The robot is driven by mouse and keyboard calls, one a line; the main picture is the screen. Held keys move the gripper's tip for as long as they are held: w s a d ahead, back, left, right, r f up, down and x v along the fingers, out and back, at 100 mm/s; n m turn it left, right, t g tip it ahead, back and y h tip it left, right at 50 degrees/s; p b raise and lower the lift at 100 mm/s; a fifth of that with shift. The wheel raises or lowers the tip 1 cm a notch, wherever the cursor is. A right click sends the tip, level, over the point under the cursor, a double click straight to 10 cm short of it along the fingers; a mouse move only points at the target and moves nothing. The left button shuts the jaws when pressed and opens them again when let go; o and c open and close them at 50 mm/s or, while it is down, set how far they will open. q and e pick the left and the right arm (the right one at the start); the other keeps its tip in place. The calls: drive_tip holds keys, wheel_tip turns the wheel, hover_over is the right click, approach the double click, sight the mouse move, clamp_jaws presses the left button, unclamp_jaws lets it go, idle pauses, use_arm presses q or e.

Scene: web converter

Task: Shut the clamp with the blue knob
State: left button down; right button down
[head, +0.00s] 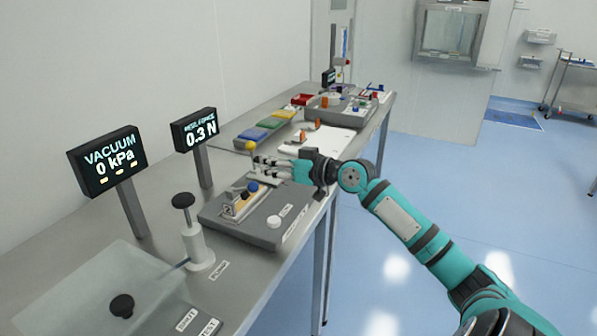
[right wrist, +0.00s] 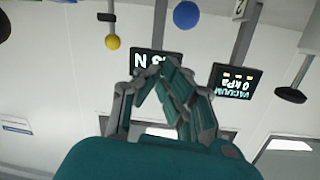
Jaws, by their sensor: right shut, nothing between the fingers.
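The blue knob (head: 253,186) sits low on a clamp mechanism on the grey fixture block (head: 265,232), beside a small orange-yellow part. It also shows as a blue ball (right wrist: 186,14) at the top of the right wrist view. A yellow knob (head: 250,145) stands higher on an upright stem behind it, also in the wrist view (right wrist: 112,43). My right gripper (head: 257,166) is above and slightly behind the blue knob, pointing left, its fingers closed together and empty. It appears apart from the blue knob. The clamp's exact lever position is too small to tell. My left gripper is not in view.
A vacuum display (head: 108,162) and a 0.3 N display (head: 195,131) stand on posts at left. A black-topped plunger (head: 183,201) stands left of the fixture. A white button (head: 273,221) is on the fixture's front. Coloured bins (head: 270,124) and a grey tray (head: 325,114) lie beyond.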

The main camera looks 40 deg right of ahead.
drive_tip(key=f+b+v, duration=0.1)
drive_tip(key=b+v, duration=0.1)
drive_tip(key=v, duration=0.5)
drive_tip(key=shift+s+f, duration=0.15)
drive_tip(key=shift+f, duration=0.35)
